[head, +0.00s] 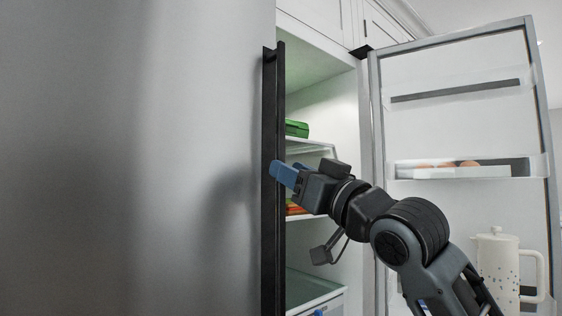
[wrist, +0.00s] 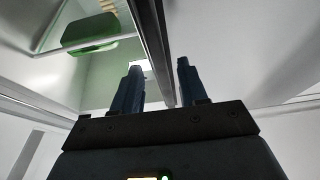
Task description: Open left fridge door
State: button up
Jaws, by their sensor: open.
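The left fridge door (head: 130,160) is a large grey steel panel filling the left of the head view. It looks closed. Its long black upright handle (head: 273,110) runs along its right edge. My gripper (head: 280,172) has its blue fingertips at the handle around mid-height. In the wrist view my gripper (wrist: 160,66) is open, with a dark bar (wrist: 152,40), seemingly the handle or door edge, running between its two fingers. I cannot tell whether either finger touches it.
The right fridge door (head: 450,115) stands wide open, with eggs (head: 447,165) and a white jug (head: 497,262) on its racks. The lit interior between shows shelves and a green box (head: 297,128), also in the wrist view (wrist: 90,33). My arm spans the opening.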

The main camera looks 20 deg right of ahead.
jog(key=x, duration=0.3)
jog(key=shift+w+p, duration=0.25)
jog(key=shift+p, duration=0.1)
grip_shut()
dwell(0.4)
